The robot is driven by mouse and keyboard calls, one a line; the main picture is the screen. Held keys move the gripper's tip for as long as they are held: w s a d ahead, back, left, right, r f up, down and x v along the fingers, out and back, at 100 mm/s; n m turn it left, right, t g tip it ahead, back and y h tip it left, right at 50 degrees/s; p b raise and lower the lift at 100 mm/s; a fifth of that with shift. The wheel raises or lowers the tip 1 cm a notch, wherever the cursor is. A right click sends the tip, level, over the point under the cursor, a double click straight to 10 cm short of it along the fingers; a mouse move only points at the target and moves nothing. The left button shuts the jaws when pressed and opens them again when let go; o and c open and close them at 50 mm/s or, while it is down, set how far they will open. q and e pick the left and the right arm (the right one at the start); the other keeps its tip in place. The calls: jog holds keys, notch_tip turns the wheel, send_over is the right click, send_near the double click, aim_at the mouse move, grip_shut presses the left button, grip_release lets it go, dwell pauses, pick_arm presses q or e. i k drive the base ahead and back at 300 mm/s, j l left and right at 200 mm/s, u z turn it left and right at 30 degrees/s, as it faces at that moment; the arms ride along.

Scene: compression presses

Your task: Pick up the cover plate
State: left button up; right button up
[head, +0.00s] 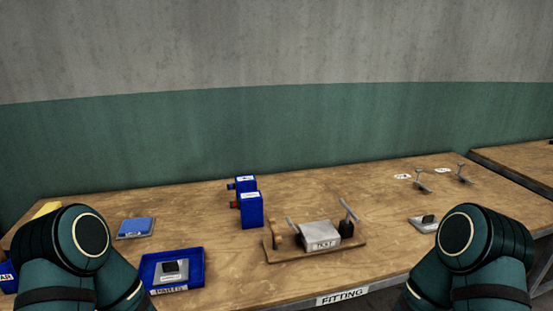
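No part is readably labelled as the cover plate. A light grey plate with a dark block on top (172,278) lies in a blue tray (190,256) at the front left of the wooden bench. A similar grey plate with a dark block (420,226) lies at the right, partly beside my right arm. A blue flat piece on a grey base (136,227) lies at the left. My two arms show at the bottom left and bottom right corners as dark green links. Neither gripper is in the picture.
A wooden fixture board (270,245) holds a labelled grey block (319,237) and upright levers. Two blue boxes (250,213) stand behind it. Two small metal T-shaped pieces (421,183) stand at the back right. The bench (340,178) is bare along the back middle.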

aim_at(425, 224)
jog(key=z, duration=1.15)
jog(key=i+l, duration=0.4)
